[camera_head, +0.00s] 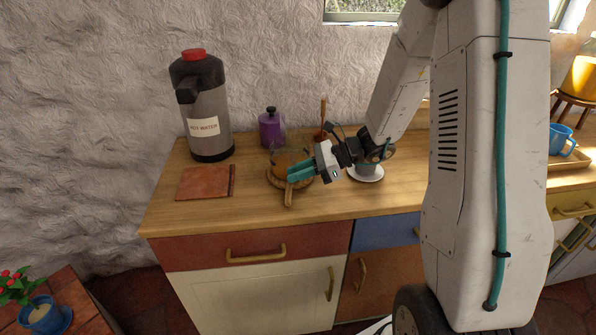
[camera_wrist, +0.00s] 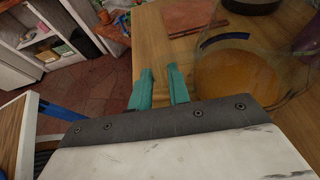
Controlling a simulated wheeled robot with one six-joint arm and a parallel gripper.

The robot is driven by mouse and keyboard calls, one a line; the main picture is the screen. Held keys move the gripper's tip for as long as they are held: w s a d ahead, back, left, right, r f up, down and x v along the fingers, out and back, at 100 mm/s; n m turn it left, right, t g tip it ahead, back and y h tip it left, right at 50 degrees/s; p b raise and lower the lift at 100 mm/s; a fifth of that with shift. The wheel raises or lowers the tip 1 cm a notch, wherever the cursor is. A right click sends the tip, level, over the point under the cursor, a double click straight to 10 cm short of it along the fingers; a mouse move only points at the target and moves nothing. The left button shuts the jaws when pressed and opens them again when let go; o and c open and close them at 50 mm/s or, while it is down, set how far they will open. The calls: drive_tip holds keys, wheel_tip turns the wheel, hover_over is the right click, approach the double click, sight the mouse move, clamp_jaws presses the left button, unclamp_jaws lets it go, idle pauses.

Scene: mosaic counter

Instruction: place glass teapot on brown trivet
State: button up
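The glass teapot (camera_head: 280,161), with amber liquid inside, stands on the wooden counter. In the wrist view the teapot (camera_wrist: 240,75) is large and close, right of my fingers. A round brown trivet with a handle (camera_head: 289,197) shows below it; the teapot appears to stand on or just behind this trivet, and I cannot tell which. My gripper (camera_head: 301,172) has teal fingers pointing left, in front of the teapot in the head view. In the wrist view the fingers (camera_wrist: 159,88) are apart, with only bare counter between them. The fingers hide part of the teapot and trivet.
A flat reddish-brown square (camera_head: 204,182) lies at the counter's left, below a hot water dispenser (camera_head: 208,110). A purple canister (camera_head: 271,128) stands at the back. A saucer (camera_head: 366,174) with a cup sits near my wrist. Bare wood lies along the front edge.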

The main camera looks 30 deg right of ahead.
drive_tip(key=shift+o, duration=0.8)
drive_tip(key=shift+r, duration=0.1)
drive_tip(key=shift+d+r, duration=0.15)
drive_tip(key=v, duration=1.1)
drive_tip(key=s+a+r+n+g+h, duration=0.45)
drive_tip(key=s+a+r+n, duration=0.25)
drive_tip(key=s+a+n, duration=0.35)
drive_tip(key=s+r+n+h, duration=0.3)
drive_tip(key=s+n+h, duration=0.5)
drive_tip(key=s+n, duration=0.3)
drive_tip(key=s+t, duration=0.1)
drive_tip(key=s, duration=0.2)
drive_tip(key=shift+r+n, duration=0.35)
drive_tip(key=shift+r, duration=0.05)
